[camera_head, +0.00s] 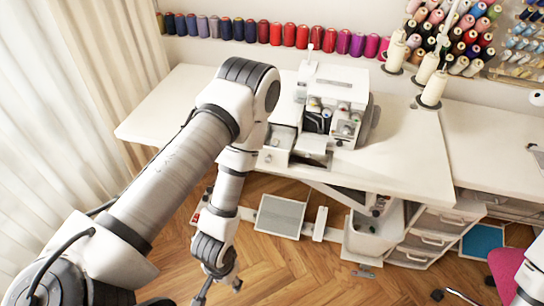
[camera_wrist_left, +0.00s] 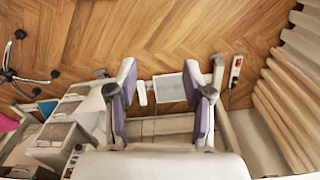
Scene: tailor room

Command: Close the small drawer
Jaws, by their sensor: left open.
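A white drawer unit (camera_head: 402,249) stands under the right part of the sewing table, with several drawers stacked and fitted with handles. Its top drawer (camera_head: 452,218) sticks out further than those below. In the left wrist view the drawers show upside down at the left, and the protruding drawer (camera_wrist_left: 58,139) is nearest the camera. My left gripper (camera_head: 219,291) hangs low over the floor, well left of the drawers. Its fingers (camera_wrist_left: 164,92) are apart with nothing between them. Part of my right arm shows at the right edge; its gripper is out of view.
The white table (camera_head: 405,155) carries a sewing machine (camera_head: 335,105) and thread cones (camera_head: 434,88). A grey foot pedal (camera_head: 280,216) lies below it. A pink chair (camera_head: 507,270) and its wheeled base stand right of the drawers. Wooden floor (camera_head: 305,268) is open in front.

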